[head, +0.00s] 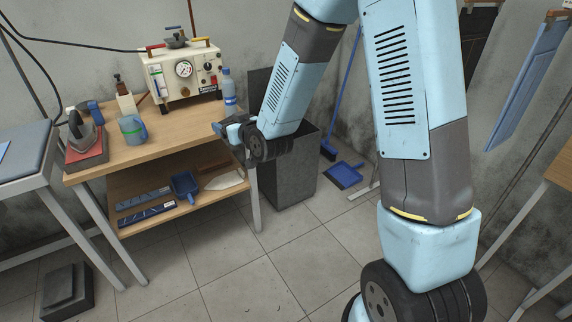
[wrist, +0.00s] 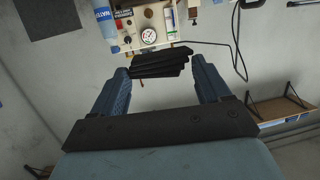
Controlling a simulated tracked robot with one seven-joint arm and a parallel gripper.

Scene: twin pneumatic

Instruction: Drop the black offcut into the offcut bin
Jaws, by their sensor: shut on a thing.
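My gripper (head: 221,128) is at the right front corner of the wooden table in the head view, left of the bin's opening. In the wrist view my gripper (wrist: 160,72) has its two blue fingers shut on the black offcut (wrist: 158,63), a dark, folded-looking strip held between the fingertips. I cannot make out the offcut clearly in the head view. A tall grey open-topped bin (head: 288,182), which looks like the offcut bin, stands on the floor right of the table. My arm covers part of its rim, and its inside is mostly hidden.
The table (head: 165,133) holds a gauge unit (head: 183,72), a water bottle (head: 229,92), a mug (head: 132,130) and an iron (head: 82,133). Its lower shelf (head: 215,195) holds a blue scoop (head: 186,186). A broom (head: 340,95) and dustpan (head: 344,175) are right of the bin.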

